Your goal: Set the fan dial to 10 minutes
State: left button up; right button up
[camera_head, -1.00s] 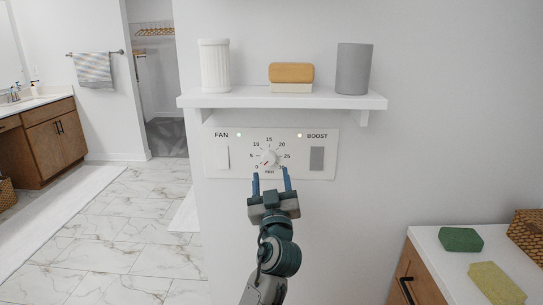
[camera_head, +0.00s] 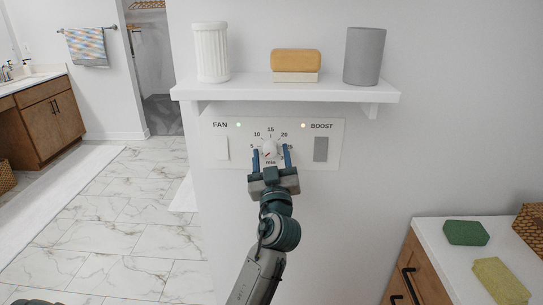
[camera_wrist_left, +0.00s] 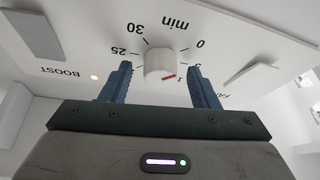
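The white fan dial (camera_head: 269,149) sits in the middle of the white wall panel (camera_head: 213,126), ringed by minute numbers. In the left wrist view there are gaps between the fingers (camera_wrist_left: 160,82) and the knob. My right gripper is out of view.
A counter (camera_head: 440,240) stands at lower right.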

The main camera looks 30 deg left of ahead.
pick_arm(q)
jog(key=c, duration=0.9)
jog(key=shift+c, duration=0.2)
jog(key=shift+m, duration=0.5)
